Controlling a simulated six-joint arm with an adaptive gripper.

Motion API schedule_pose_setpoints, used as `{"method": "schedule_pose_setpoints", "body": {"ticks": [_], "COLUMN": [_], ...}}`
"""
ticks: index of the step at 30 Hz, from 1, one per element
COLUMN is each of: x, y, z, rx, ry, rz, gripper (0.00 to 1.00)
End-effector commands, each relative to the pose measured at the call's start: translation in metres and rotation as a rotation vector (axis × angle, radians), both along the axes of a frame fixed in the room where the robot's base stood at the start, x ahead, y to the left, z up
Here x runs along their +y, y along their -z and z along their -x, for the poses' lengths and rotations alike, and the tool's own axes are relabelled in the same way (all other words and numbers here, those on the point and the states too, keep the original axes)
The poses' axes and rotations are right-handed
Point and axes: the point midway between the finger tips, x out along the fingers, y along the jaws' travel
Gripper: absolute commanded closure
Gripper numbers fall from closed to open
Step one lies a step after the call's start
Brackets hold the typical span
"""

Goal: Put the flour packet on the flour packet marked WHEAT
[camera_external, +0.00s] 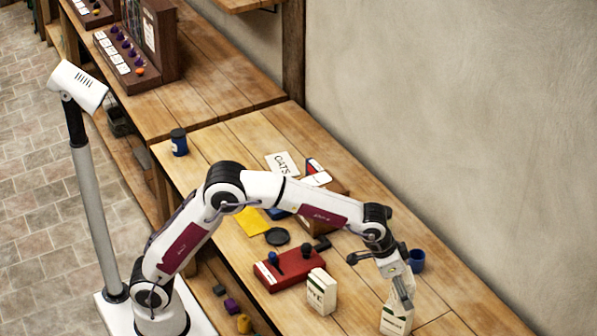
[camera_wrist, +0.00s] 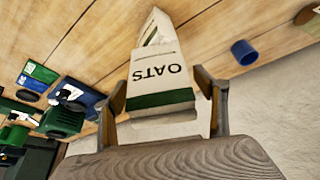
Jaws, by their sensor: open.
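In the wrist view a white flour packet (camera_wrist: 160,68) with a green band and upside-down OATS lettering lies between the two fingers of my gripper (camera_wrist: 162,98). The fingers are open, one on each side of it; contact cannot be told. In the external view my gripper (camera_external: 400,287) is at the right, pointing down over a pale packet (camera_external: 396,322) with small dark lettering on the table. Another white packet (camera_external: 321,291), its lettering ending in YE, stands to the left. I cannot read WHEAT on any packet.
A blue cup (camera_external: 416,261) is close behind my gripper and also shows in the wrist view (camera_wrist: 244,53). An OATS card (camera_external: 281,166) lies farther back. The table's front-right end is mostly clear.

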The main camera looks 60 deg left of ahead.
Motion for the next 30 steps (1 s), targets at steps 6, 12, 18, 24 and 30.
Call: {"method": "schedule_pose_setpoints", "body": {"ticks": [6,12,18,24,30], "x": [0.001,0.005,0.008,0.01,0.011], "y": [-0.015,-0.037,-0.058,-0.07,-0.071], "z": [0.004,0.012,0.021,0.026,0.026], "rx": [-0.003,-0.003,-0.003,-0.002,-0.001], "ry": [0.0,0.0,0.001,0.001,0.001], "rz": [0.002,0.002,0.002,0.001,0.001], "gripper": [0.28,0.28,0.28,0.28,0.28]}}
